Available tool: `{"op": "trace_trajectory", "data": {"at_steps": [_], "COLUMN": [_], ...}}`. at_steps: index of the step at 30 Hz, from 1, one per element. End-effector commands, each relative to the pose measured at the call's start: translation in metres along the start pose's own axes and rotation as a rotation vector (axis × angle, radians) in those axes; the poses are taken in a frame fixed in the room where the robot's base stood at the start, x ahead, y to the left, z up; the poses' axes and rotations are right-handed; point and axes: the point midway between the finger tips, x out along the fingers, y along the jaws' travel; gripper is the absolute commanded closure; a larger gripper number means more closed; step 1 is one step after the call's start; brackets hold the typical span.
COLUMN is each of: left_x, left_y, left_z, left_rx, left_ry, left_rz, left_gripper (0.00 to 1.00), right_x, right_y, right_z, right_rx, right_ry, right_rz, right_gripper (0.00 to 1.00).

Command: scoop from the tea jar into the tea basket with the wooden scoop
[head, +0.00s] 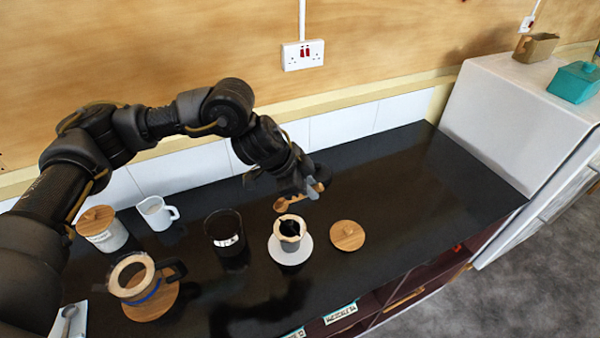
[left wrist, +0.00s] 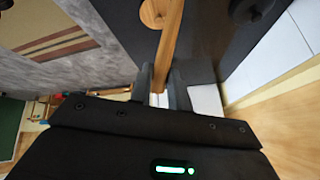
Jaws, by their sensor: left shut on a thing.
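My left gripper (head: 312,188) is shut on the handle of the wooden scoop (head: 283,203), held above the black counter behind the white saucer. The scoop also shows in the left wrist view (left wrist: 168,45), its handle between the fingers (left wrist: 160,88). Whether its bowl holds anything is too small to tell. A dark open jar with a white label (head: 224,240), seemingly the tea jar, stands left of the scoop. A wood-rimmed vessel with a dark inside (head: 290,243), seemingly the tea basket, stands on a white saucer (head: 303,254). My right gripper is not in view.
A round wooden lid (head: 347,236) lies right of the saucer. At left are a white jug (head: 157,214), a lidded white canister (head: 104,236), and a glass pot with wooden collar (head: 133,277) on a wooden board. The counter's right part (head: 425,185) is clear.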

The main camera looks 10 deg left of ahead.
Motion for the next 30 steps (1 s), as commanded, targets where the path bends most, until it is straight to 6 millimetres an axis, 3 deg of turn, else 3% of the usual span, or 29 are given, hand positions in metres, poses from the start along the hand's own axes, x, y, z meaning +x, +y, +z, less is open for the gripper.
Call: {"op": "trace_trajectory", "data": {"at_steps": [18, 30], "left_x": [0.038, 0.046], "left_y": [0.010, 0.012], "left_z": [-0.034, -0.039], "left_rx": [0.128, 0.152], "left_ry": [-0.536, -0.662], "left_rz": [-0.022, -0.022], "left_gripper": [1.00, 1.00], "right_x": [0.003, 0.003], "right_y": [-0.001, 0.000], "right_z": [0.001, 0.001], "right_rx": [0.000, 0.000], "right_ry": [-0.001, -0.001], "right_rz": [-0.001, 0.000], "right_gripper": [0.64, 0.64]}}
